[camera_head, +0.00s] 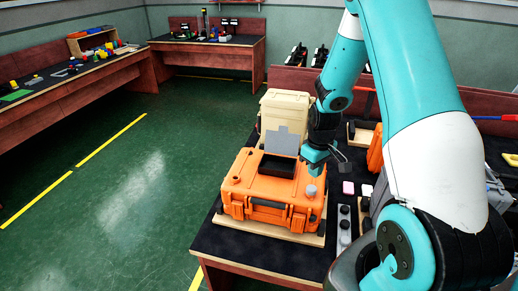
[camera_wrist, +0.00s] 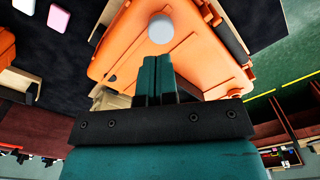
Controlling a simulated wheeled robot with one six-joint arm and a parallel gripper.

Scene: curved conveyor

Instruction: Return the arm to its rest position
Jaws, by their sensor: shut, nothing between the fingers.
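My arm reaches over the workbench, and my gripper (camera_head: 315,160) hangs above the right part of an orange case (camera_head: 265,205). In the wrist view the two teal fingers of my gripper (camera_wrist: 156,62) are closed together with nothing between them. The orange case also fills the upper middle of the wrist view (camera_wrist: 205,65). A round grey-white knob or cap (camera_head: 311,191) stands on the case's top at the right. It shows just beyond the fingertips in the wrist view (camera_wrist: 160,30). The case has an open black compartment (camera_head: 277,167) with a grey lid raised behind it.
A beige case (camera_head: 285,112) stands behind the orange one. A pink block (camera_head: 348,187) and a row of grey buttons (camera_head: 345,228) lie to its right. Another orange case (camera_head: 375,150) is partly hidden by my arm. Green floor (camera_head: 130,165) is clear to the left.

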